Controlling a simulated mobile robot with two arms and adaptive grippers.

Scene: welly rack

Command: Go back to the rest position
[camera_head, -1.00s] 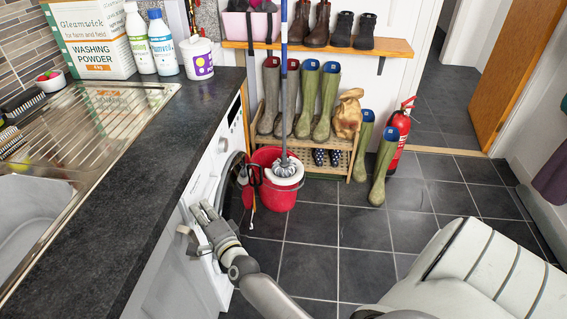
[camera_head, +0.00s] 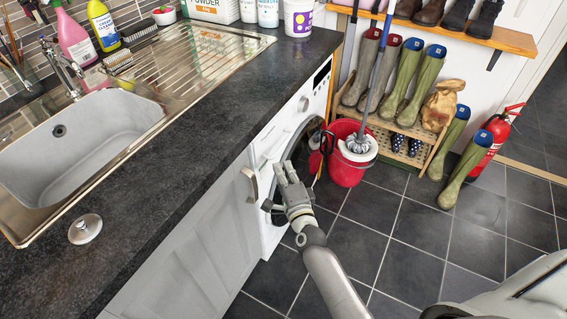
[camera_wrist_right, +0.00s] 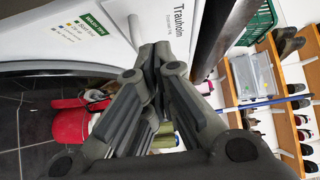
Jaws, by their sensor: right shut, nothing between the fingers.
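My right gripper (camera_head: 287,173) is shut and empty in the head view. It is in front of the white washing machine (camera_head: 318,92) and overlaps the lower part of its dark round door (camera_head: 303,138); I cannot tell whether it touches. In the right wrist view the fingers (camera_wrist_right: 150,62) come together with nothing between them, close in front of the machine's white front panel (camera_wrist_right: 90,28). My right arm reaches up from the bottom of the head view. My left gripper is not in view.
A red bucket (camera_head: 345,170) with a mop stands just right of the gripper. Behind it are a welly rack (camera_head: 413,158) and a fire extinguisher (camera_head: 488,148). The dark worktop (camera_head: 205,105) with a sink (camera_head: 95,150) runs along the left. The tiled floor (camera_head: 405,235) is clear at centre right.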

